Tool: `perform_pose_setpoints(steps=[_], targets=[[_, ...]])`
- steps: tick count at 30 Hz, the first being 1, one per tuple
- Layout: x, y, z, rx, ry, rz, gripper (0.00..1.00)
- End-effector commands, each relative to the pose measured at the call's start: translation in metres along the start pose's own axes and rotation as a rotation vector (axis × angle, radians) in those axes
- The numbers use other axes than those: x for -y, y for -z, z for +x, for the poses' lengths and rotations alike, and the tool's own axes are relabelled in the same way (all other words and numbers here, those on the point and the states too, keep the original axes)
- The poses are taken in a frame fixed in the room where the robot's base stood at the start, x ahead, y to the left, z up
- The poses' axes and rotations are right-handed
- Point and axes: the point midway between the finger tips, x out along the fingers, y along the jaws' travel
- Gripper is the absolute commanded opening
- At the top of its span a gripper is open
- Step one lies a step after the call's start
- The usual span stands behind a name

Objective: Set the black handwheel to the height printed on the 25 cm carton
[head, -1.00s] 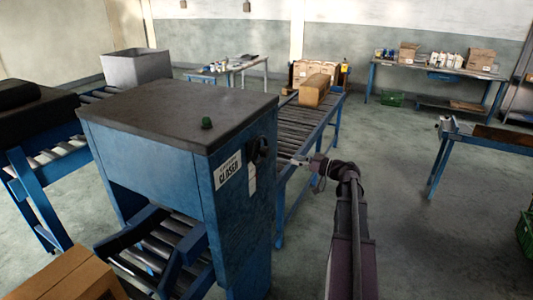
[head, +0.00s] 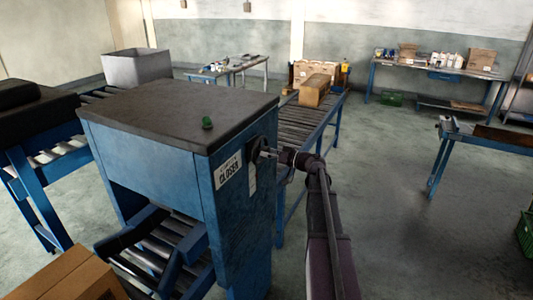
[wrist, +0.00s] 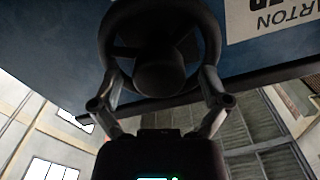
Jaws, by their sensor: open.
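The black handwheel (wrist: 160,45) fills the top middle of the wrist view, on the blue side of the machine (wrist: 60,60). In the head view the handwheel (head: 259,148) is small and partly hidden by my gripper. My gripper (wrist: 157,78) is open, with one finger on each side of the wheel's lower rim. I cannot tell whether the fingers touch the rim. A white label (wrist: 275,18) beside the wheel shows "CARTON" and is cut off by the frame. In the head view a white sign (head: 228,170) reads "CLOSER". A brown carton (head: 70,277) stands at the lower left, without readable print.
A roller conveyor (head: 298,130) with a brown box (head: 314,90) runs behind the machine. A workbench (head: 440,73) stands at the back right.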

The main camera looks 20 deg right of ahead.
Motion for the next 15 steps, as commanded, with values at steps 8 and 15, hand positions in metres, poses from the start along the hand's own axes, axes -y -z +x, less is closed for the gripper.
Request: perform_pose_setpoints(steps=[8, 15], targets=[[0.0000, 0.0000, 0.0018, 0.000, 0.000, 0.000, 0.96], [-0.0001, 0.0000, 0.0015, 0.000, 0.000, 0.000, 0.42]])
